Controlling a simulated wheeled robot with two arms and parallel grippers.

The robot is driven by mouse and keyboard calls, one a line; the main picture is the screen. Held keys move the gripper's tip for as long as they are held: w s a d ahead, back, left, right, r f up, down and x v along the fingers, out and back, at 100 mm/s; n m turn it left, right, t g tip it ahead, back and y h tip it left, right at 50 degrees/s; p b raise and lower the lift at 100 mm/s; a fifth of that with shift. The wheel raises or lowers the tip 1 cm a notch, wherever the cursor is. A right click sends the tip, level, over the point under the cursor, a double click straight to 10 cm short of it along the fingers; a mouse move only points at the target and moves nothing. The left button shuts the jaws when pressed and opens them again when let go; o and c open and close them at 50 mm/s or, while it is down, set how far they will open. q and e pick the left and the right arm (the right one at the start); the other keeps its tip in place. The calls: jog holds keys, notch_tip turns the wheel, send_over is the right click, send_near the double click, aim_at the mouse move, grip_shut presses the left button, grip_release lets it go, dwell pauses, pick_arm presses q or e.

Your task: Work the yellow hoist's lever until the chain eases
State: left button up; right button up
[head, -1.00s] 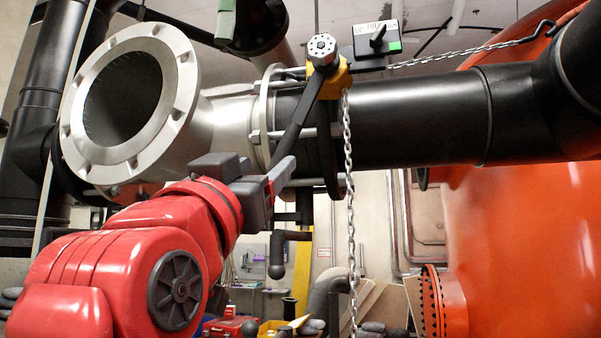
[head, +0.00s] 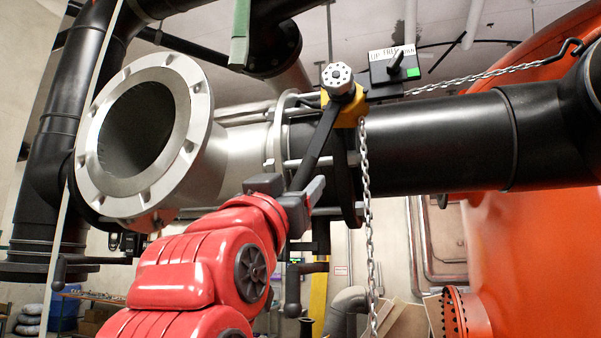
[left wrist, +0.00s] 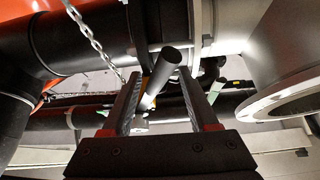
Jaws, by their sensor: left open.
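The yellow hoist (head: 350,108) with its silver knob (head: 337,78) sits at the pipe joint in the head view. Its black lever (head: 318,145) slants down and left from the hoist. My left gripper (head: 296,190) is open at the lever's lower end. In the left wrist view the lever's round end (left wrist: 168,62) shows between the open fingers of the left gripper (left wrist: 163,95), with gaps visible beside it. The chain (head: 366,200) hangs from the hoist, and another chain length (head: 480,75) runs right to a hook, looking nearly straight. My right gripper is not in view.
A selector panel (head: 395,65) with a black knob and green patch is beside the hoist. A grey flanged pipe (head: 190,120) is left of it, a black pipe (head: 430,145) right. A large orange vessel (head: 540,240) fills the right side.

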pick_arm(q)
jog(key=shift+w+d+r+p, duration=0.7)
jog(key=shift+w+d+p, duration=0.05)
jog(key=shift+w+p, duration=0.2)
jog(key=shift+s+d+f+n+p, duration=0.15)
jog(key=shift+d+n+p, duration=0.2)
jog(key=shift+n+p, duration=0.05)
jog(key=s+d+r+n+y+p, duration=0.35)
jog(key=d+n+p, duration=0.25)
jog(key=d+p, duration=0.35)
jog(key=s+d+r+n+y+p, duration=0.25)
jog(key=d+n+y+p, duration=0.3)
jog(key=d+p, duration=0.4)
jog(key=w+a+f+m+h+b, duration=0.2)
jog(key=a+f+m+h+b, duration=0.15)
jog(key=a+b, duration=0.3)
jog(key=w+a+f+m+h+b, duration=0.25)
jog(key=a+f+m+b, duration=0.2)
jog(key=a, duration=0.25)
jog(key=v, duration=0.9)
jog(key=shift+r, duration=0.15)
jog(key=shift+n, duration=0.25)
